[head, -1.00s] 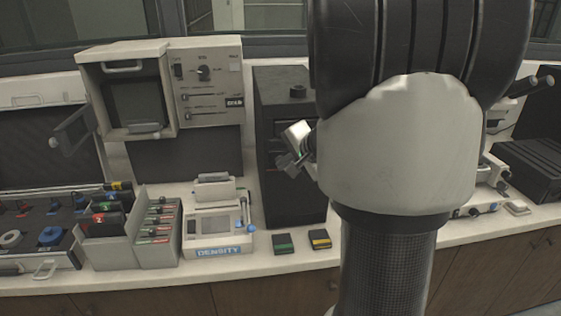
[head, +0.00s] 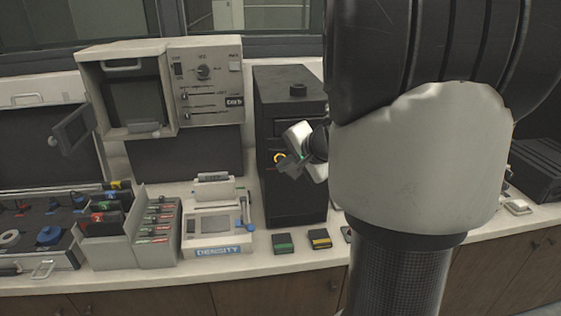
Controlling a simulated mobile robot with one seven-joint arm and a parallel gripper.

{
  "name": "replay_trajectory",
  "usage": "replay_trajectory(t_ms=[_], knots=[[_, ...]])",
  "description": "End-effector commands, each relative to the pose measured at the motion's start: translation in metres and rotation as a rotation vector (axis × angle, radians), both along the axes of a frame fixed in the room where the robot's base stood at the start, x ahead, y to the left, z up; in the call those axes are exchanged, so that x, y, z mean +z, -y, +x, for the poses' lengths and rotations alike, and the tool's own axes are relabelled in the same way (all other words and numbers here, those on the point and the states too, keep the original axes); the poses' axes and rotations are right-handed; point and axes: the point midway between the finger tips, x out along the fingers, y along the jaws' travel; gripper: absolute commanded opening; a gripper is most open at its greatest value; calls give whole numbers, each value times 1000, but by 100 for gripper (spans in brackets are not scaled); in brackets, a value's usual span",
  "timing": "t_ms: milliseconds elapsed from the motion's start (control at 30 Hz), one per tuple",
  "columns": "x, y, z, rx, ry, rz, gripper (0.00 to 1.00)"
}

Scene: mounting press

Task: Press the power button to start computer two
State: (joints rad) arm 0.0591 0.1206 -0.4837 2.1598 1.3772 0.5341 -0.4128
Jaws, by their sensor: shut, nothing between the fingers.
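A black tower computer (head: 290,200) stands upright on the white counter, its front facing me. A small yellow ring (head: 279,158) shows on its front, partly covered by my fingers; it looks like a button, but I cannot read any label. My gripper (head: 287,165) is shut and empty, right in front of the tower's front panel with its tips at the ring's lower right. I cannot tell whether the tips touch the panel. My arm hides the tower's right side.
A beige machine with knobs (head: 209,80) and an open-fronted box stands to the left. A density device (head: 212,225) and a grey bin of cartridges (head: 158,232) sit on the counter. Small green (head: 283,243) and yellow (head: 319,239) cartridges lie before the tower.

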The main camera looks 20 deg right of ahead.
Motion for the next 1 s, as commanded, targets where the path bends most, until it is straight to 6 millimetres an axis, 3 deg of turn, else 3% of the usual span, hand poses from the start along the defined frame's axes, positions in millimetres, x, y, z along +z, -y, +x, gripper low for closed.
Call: replay_trajectory(t_ms=[333, 800, 1000], knots=[[0, -1, -3, 0, 2, 1, 0], [1, -13, -45, -1, 2, 1, 0], [0, -14, -49, 0, 0, 0, 0]])
